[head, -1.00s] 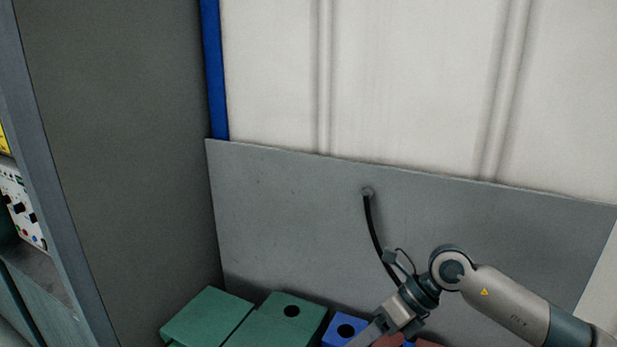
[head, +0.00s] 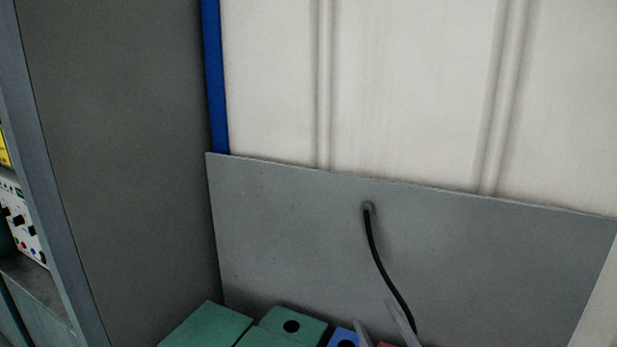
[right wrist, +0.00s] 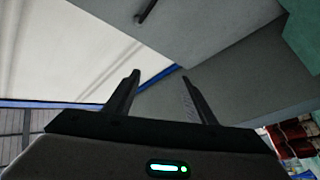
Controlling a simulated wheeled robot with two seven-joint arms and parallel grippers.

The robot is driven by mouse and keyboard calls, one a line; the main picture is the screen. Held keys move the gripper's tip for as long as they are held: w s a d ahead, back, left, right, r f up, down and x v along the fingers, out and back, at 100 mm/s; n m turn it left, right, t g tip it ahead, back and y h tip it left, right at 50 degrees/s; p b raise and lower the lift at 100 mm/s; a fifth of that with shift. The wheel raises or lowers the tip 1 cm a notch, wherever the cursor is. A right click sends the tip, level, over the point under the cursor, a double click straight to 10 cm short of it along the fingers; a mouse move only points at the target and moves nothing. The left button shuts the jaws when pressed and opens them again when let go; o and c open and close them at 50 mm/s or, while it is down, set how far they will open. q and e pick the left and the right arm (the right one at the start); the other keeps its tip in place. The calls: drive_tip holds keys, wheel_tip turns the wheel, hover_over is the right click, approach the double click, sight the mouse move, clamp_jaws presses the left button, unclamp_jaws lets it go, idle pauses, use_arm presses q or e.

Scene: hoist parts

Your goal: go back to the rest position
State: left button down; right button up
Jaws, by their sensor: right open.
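My right gripper (head: 383,332) shows only by its fingertips at the bottom edge of the head view. They stand apart, in front of the blue and red boxes. In the right wrist view the same gripper (right wrist: 160,92) has its two dark fingers spread with nothing between them. The rest of my right arm is out of the head view. My left gripper is in neither view.
A grey panel (head: 290,225) with a black cable (head: 378,262) stands at the back. Green boxes (head: 207,328) and a blue box (head: 342,337) line the bottom. A grey cabinet side (head: 120,150) rises at the left.

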drive_tip(key=s+d+f+m+g+h, duration=0.3)
drive_tip(key=s+d+f+m+g, duration=0.1)
drive_tip(key=f, duration=0.5)
drive_tip(key=s+d+f+m+g+h, duration=0.3)
drive_tip(key=s+d+f, duration=0.15)
drive_tip(key=f, duration=0.55)
drive_tip(key=s+f+m+g, duration=0.1)
drive_tip(key=s+f+g, duration=0.45)
drive_tip(key=s, duration=0.65)
drive_tip(key=s+f+m+g, duration=0.2)
drive_tip(key=s+f+g, duration=0.2)
drive_tip(key=s+f, duration=0.55)
wheel_tip(320, 180, down, 26)
drive_tip(key=s+g+b, duration=0.1)
drive_tip(key=s, duration=0.2)
drive_tip(key=s+d+f, duration=0.2)
drive_tip(key=s+f, duration=0.7)
drive_tip(key=f, duration=0.1)
drive_tip(key=s+d+f+g+b, duration=0.1)
drive_tip(key=s+d+f, duration=0.1)
drive_tip(key=s+f, duration=0.7)
drive_tip(key=shift+f+n, duration=0.3)
drive_tip(key=shift+f, duration=0.05)
drive_tip(key=shift+a+g, duration=0.1)
drive_tip(key=shift+g, duration=0.15)
